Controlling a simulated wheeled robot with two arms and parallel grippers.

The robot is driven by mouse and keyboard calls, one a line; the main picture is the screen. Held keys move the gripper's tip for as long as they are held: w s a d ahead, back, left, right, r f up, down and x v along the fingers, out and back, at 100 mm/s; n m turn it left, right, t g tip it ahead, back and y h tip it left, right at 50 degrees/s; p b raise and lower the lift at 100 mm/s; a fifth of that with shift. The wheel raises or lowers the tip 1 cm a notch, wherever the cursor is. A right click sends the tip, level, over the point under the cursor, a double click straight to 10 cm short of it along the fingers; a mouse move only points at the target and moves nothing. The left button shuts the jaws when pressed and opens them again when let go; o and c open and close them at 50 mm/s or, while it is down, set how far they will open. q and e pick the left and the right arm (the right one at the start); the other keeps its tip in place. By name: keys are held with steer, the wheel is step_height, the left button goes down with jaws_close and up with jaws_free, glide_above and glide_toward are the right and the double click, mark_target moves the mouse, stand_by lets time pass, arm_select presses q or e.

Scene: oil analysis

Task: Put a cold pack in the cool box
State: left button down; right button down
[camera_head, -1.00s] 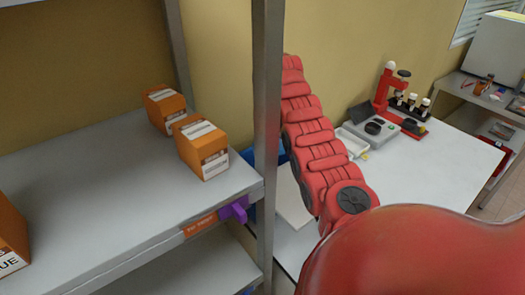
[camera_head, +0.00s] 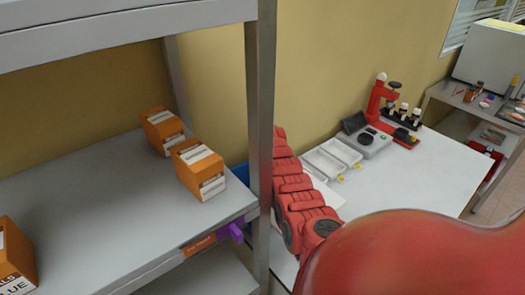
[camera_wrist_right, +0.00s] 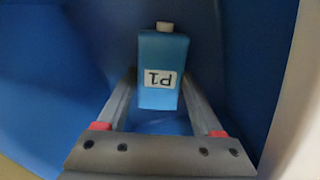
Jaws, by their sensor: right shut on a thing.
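In the head view a bit of a blue box (camera_head: 240,173) shows behind the shelf post, mostly hidden. My red arm reaches down behind that post, its gripper hidden there. My left gripper is in neither current view.
A grey shelf (camera_head: 90,200) with several orange boxes (camera_head: 200,172) and a purple item (camera_head: 235,231) at its edge stands left. Its metal post (camera_head: 260,120) is close to my arm. A white table (camera_head: 430,175) carries trays (camera_head: 325,165) and a red microscope-like device (camera_head: 380,95).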

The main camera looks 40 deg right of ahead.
steer(key=shift+f, duration=0.15)
steer(key=shift+f, duration=0.1)
steer(key=shift+c, duration=1.6)
jaws_free()
